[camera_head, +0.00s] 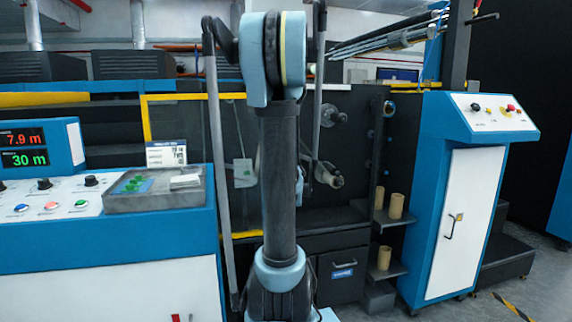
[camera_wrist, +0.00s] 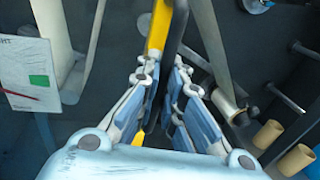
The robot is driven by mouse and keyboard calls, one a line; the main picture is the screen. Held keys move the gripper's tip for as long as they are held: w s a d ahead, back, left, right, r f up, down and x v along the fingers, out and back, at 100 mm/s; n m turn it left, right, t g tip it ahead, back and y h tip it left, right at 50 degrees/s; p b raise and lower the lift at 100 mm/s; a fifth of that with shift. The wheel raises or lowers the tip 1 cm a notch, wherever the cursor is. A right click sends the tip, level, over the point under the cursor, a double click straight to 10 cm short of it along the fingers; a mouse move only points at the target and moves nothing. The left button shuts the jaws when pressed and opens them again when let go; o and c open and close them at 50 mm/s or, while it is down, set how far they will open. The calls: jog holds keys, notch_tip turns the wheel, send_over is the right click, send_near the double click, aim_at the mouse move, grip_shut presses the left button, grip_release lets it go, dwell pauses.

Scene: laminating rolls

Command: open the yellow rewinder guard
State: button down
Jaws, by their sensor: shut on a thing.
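The yellow rewinder guard (camera_head: 195,96) shows in the head view as a yellow frame with a see-through panel, its right part hidden behind my arm. How far it stands open cannot be told. In the wrist view its yellow edge bar (camera_wrist: 160,28), with a dark strip beside it, runs down between the fingers. My gripper (camera_wrist: 166,92) is shut on this edge, a finger on each side. A bit of yellow shows below the fingers too. In the head view my gripper is hidden behind my arm.
A console with a grey tray (camera_head: 155,192) and a label stand is at left. A blue cabinet (camera_head: 455,215) stands at right. Cardboard cores (camera_head: 396,206) sit on shelves beside it. In the wrist view, a hanging tag (camera_wrist: 28,75) is at left and cores (camera_wrist: 268,134) at right.

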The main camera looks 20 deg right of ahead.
jog(key=c, duration=1.7)
grip_release()
jog(key=shift+s, duration=0.1)
jog(key=shift+s, duration=0.15)
jog(key=shift+v, duration=5.75)
jog(key=shift+a, duration=0.15)
